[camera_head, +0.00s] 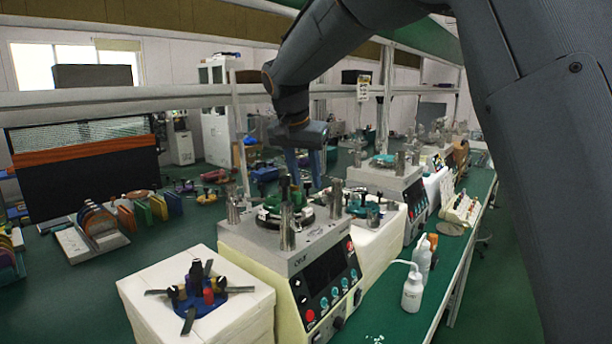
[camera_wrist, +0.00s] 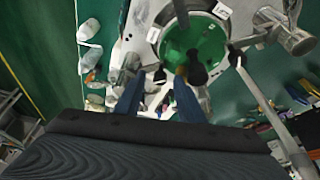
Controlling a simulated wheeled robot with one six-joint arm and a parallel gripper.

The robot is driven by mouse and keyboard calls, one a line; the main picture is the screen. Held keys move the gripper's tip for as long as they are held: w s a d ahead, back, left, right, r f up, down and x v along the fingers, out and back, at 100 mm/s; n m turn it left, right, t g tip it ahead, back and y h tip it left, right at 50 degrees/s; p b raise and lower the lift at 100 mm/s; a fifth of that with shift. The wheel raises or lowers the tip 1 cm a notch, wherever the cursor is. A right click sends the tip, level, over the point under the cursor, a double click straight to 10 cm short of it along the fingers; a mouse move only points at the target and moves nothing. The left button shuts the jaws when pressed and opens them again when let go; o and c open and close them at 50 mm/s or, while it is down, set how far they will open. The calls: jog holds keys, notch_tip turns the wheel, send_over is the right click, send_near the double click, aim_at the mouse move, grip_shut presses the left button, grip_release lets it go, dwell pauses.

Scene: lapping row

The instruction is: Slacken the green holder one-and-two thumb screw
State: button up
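The green holder (camera_head: 272,203) sits on top of the front lapping machine (camera_head: 285,258). In the wrist view it is a green disc (camera_wrist: 200,42) with dark knobs around it. One black knob (camera_wrist: 197,73) stands at its near edge, just right of the right fingertip. I cannot tell which knob is the one-and-two thumb screw. My gripper (camera_head: 306,182) points down just above the holder. Its two blue fingers (camera_wrist: 160,82) are apart, with no visible contact on a knob.
Metal posts (camera_head: 287,228) stand around the holder on the machine top. A white block (camera_head: 200,300) at front left carries a blue holder with dark arms (camera_head: 198,290). White squeeze bottles (camera_head: 412,287) stand on the green bench at right. More lapping machines (camera_head: 385,178) line up behind.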

jog(key=shift+c, duration=0.4)
grip_shut()
jog(key=shift+d+n, duration=0.1)
jog(key=shift+n, duration=0.2)
jog(key=n+y, duration=0.1)
jog(key=n+p, duration=0.1)
jog(key=n, duration=0.1)
jog(key=shift+d+r+n+y, duration=0.1)
jog(key=shift+d+n+y, duration=0.1)
jog(key=shift+n+y, duration=0.15)
jog(key=n+y, duration=0.1)
jog(key=n, duration=0.1)
jog(key=n+p, duration=0.1)
jog(key=n, duration=0.1)
jog(key=shift+d+n+y, duration=0.2)
jog(key=shift+n+y, duration=0.05)
jog(key=shift+y, duration=0.1)
jog(key=n, duration=0.2)
jog(key=n+y, duration=0.1)
jog(key=n, duration=0.1)
jog(key=shift+w+d+g+y+b, duration=0.2)
jog(key=shift+g+y+b, duration=0.1)
jog(key=shift+g, duration=0.1)
jog(key=n, duration=0.2)
jog(key=n+g+y+b, duration=0.1)
jog(key=n, duration=0.2)
jog(key=shift+w+g, duration=0.1)
jog(key=shift+g, duration=0.2)
